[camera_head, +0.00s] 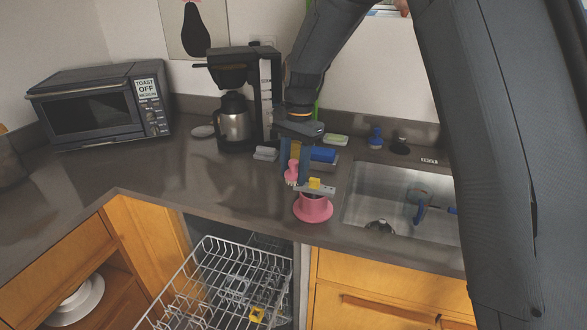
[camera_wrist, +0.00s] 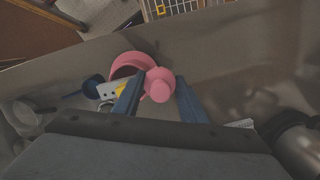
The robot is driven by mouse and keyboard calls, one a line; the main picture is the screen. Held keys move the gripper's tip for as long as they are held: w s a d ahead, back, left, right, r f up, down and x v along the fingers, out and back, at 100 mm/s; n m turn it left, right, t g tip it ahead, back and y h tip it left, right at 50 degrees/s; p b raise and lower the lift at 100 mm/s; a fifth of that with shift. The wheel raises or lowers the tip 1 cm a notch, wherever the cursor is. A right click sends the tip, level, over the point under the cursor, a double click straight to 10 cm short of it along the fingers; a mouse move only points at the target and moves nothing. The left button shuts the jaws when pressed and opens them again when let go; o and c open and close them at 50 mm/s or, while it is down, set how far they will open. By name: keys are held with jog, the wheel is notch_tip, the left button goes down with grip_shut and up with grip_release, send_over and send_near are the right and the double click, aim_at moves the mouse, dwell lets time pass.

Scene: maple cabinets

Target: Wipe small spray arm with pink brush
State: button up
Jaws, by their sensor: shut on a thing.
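My gripper (camera_head: 302,172) reaches down over the counter, shut on the pink brush (camera_head: 291,172). In the wrist view the round pink end of the brush (camera_wrist: 158,86) sits between the two dark blue fingers (camera_wrist: 158,84). The small spray arm (camera_head: 326,187), a grey bar with a yellow part, lies close beside the brush, at the top of a pink flared stand (camera_head: 313,209). The spray arm also shows in the wrist view (camera_wrist: 107,90), partly hidden by the left finger. I cannot tell whether the brush touches it.
The sink (camera_head: 385,213) with a blue-handled item (camera_head: 419,205) is to the right. A coffee maker (camera_head: 235,112) and toaster oven (camera_head: 100,104) stand behind and left. An open dishwasher rack (camera_head: 223,283) is below the counter edge. The left counter is mostly clear.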

aim_at(306, 186)
jog(key=shift+f, duration=0.25)
jog(key=shift+s+d+r+p, duration=0.1)
jog(key=shift+s+d+p, duration=0.2)
jog(key=shift+d, duration=0.35)
jog(key=shift+s+d+p, duration=0.15)
jog(key=shift+d+p, duration=0.15)
jog(key=shift+d, duration=0.3)
jog(key=shift+s+d+r+p, duration=0.1)
jog(key=shift+s+d+p, duration=0.2)
jog(key=shift+d, duration=0.35)
jog(key=shift+a, duration=0.1)
jog(key=shift+w+a+f+p, duration=0.1)
jog(key=shift+w+a, duration=0.15)
jog(key=shift+a, duration=0.35)
jog(key=shift+w+a+r+p, duration=0.1)
jog(key=shift+w+a, duration=0.15)
jog(key=shift+a, duration=0.35)
jog(key=shift+w+a+f+p, duration=0.1)
jog(key=shift+w+a, duration=0.15)
jog(key=shift+a, duration=0.35)
jog(key=shift+r+p, duration=2.1)
jog(key=shift+r, duration=0.9)
